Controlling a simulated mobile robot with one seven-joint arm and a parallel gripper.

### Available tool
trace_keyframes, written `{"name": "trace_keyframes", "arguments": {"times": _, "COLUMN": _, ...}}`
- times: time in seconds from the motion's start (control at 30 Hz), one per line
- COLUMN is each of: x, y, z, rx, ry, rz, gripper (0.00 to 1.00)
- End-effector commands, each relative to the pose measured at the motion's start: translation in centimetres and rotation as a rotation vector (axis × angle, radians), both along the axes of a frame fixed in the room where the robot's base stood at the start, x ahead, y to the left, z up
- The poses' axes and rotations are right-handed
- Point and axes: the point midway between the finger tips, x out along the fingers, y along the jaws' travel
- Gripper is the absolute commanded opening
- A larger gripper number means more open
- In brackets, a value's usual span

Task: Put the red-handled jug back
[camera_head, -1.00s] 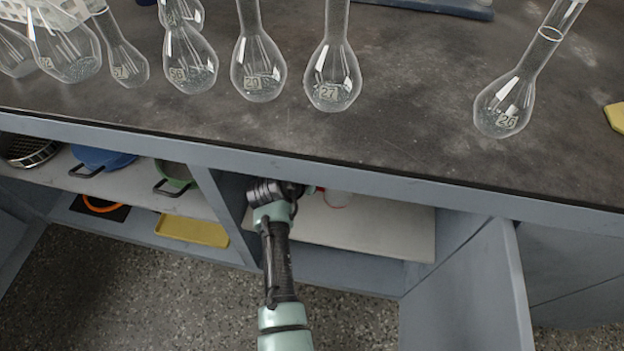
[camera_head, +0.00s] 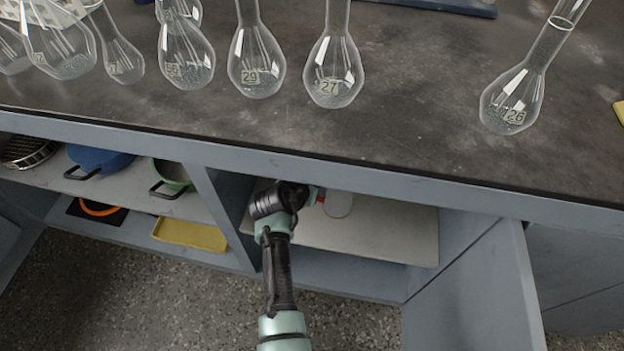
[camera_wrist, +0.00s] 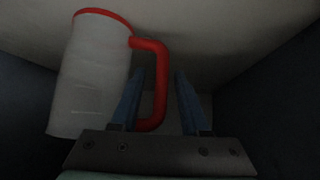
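The red-handled jug (camera_wrist: 92,75) is a whitish, translucent vessel with a red rim and red handle. In the wrist view it stands left of my gripper (camera_wrist: 160,88). Its handle passes between my two blue fingers, which are apart, with a gap showing between the handle and the right finger. In the head view only part of the jug (camera_head: 339,205) shows under the counter's front edge, above the pale shelf board. My wrist is just left of it in the cupboard opening, and my fingers are hidden there. Whether the jug touches the board I cannot tell.
Several glass flasks (camera_head: 334,75) stand on the dark counter (camera_head: 420,120) above. The left compartment holds a blue pot (camera_head: 100,160), a green pot (camera_head: 172,174) and a yellow tray (camera_head: 190,233). An open cupboard door (camera_head: 475,290) stands to the right of my arm.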

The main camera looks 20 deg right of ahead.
Motion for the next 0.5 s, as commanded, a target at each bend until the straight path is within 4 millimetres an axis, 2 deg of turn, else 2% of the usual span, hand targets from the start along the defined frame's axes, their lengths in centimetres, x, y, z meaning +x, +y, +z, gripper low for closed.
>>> {"name": "trace_keyframes", "arguments": {"times": 0.27, "x": -0.2, "y": 0.2, "z": 0.7, "rx": -0.001, "ry": 0.0, "rz": 0.001, "gripper": 0.45}}
{"name": "trace_keyframes", "arguments": {"times": 0.5, "x": -2.3, "y": 2.4, "z": 4.0, "rx": -0.003, "ry": -0.001, "rz": 0.004, "gripper": 0.45}}
